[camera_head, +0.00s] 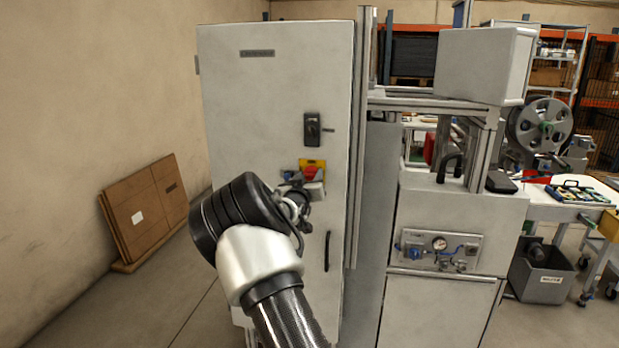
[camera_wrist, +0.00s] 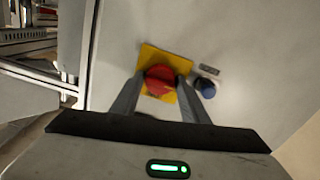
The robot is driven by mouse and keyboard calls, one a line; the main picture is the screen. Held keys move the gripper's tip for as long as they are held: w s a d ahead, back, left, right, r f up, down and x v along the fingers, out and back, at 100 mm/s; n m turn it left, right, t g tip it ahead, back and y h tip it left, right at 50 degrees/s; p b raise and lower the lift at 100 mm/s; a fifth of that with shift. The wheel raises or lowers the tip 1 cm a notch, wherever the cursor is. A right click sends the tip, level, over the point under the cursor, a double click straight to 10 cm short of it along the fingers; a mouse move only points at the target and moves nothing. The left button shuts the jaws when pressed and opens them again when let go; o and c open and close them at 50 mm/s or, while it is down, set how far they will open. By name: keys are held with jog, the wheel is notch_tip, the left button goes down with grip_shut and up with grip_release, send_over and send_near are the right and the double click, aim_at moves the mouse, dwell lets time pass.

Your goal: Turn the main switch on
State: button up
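The main switch is a red rotary knob (camera_wrist: 160,79) on a yellow square plate (camera_wrist: 152,58), fixed to the pale grey cabinet door. In the head view the red knob (camera_head: 311,173) and yellow plate (camera_head: 314,163) show just above my gripper (camera_head: 305,188), which partly hides them. In the wrist view my gripper (camera_wrist: 161,82) has its two fingers apart, one on each side of the red knob. The fingertips look close to the knob's edges; I cannot tell whether they touch it.
A small blue button (camera_wrist: 207,88) with a label sits beside the plate. A black door latch (camera_head: 313,129) is above the switch, and a long black handle (camera_head: 327,251) below. A machine with a gauge panel (camera_head: 438,250) stands to the right. Flat cardboard (camera_head: 146,208) leans at left.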

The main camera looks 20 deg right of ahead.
jog(key=c, duration=0.6)
jog(key=shift+b, duration=0.35)
jog(key=m+b, duration=0.1)
jog(key=b, duration=0.1)
jog(key=m+b, duration=0.1)
jog(key=b, duration=0.1)
jog(key=shift+f+m, duration=0.25)
jog(key=shift+m, duration=0.05)
jog(key=m+b, duration=0.4)
jog(key=b, duration=0.1)
jog(key=m+b, duration=0.4)
jog(key=m, duration=0.1)
jog(key=shift+r+m, duration=0.1)
jog(key=shift+m, duration=0.3)
jog(key=m+b, duration=0.3)
jog(key=m, duration=0.2)
jog(key=shift+r+b, duration=0.15)
jog(key=shift+b, duration=0.2)
jog(key=shift+m, duration=0.4)
